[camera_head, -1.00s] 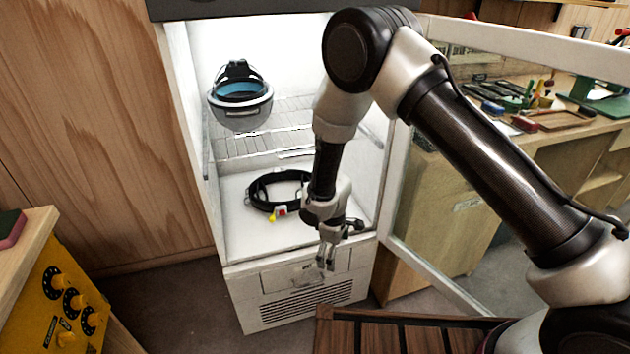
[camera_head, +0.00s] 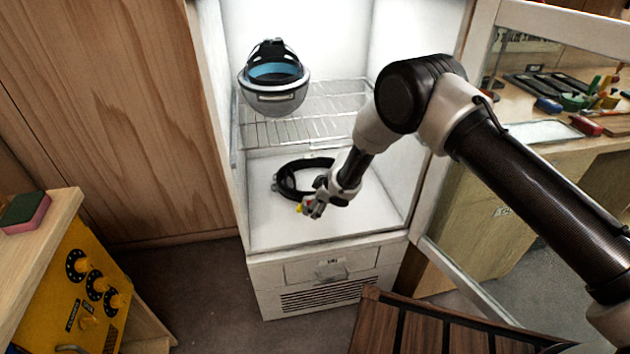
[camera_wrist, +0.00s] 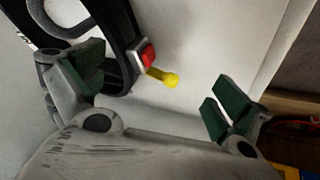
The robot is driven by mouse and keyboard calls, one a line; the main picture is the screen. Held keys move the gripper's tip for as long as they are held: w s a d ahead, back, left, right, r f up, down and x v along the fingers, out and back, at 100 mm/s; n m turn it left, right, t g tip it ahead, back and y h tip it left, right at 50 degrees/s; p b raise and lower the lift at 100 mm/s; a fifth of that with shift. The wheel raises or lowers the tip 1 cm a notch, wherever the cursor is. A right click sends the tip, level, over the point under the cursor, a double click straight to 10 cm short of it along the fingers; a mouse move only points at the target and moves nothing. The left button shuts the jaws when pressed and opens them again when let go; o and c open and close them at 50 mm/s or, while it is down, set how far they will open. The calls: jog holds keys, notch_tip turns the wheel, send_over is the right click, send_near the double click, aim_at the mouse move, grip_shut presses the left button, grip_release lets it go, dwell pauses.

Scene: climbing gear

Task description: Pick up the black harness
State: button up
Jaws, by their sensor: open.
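The black harness (camera_head: 290,179) lies as a loop on the white floor of the open cabinet, below the wire shelf. Part of its black strap (camera_wrist: 121,35) shows at the upper left of the wrist view, with a red buckle and a yellow tip (camera_wrist: 163,77). My gripper (camera_head: 308,207) is inside the cabinet at the harness's front right side and covers part of it. In the wrist view my gripper (camera_wrist: 158,92) is open. The yellow tip lies between the spread green-padded fingers, and the strap passes near the left finger. I cannot tell whether they touch.
A grey helmet with a blue lining (camera_head: 274,85) sits on the wire shelf (camera_head: 335,108) above. The glass door (camera_head: 478,285) stands open at right. A wooden slatted piece (camera_head: 400,325) stands in front. A yellow box with knobs (camera_head: 75,305) is at left.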

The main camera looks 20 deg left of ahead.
aim_at(304, 201)
jog(key=shift+w+a, duration=0.3)
jog(key=shift+a, duration=0.35)
jog(key=shift+w+a, duration=0.25)
jog(key=shift+a, duration=0.4)
jog(key=x, duration=0.5)
jog(key=shift+a, duration=0.2)
jog(key=c, duration=1)
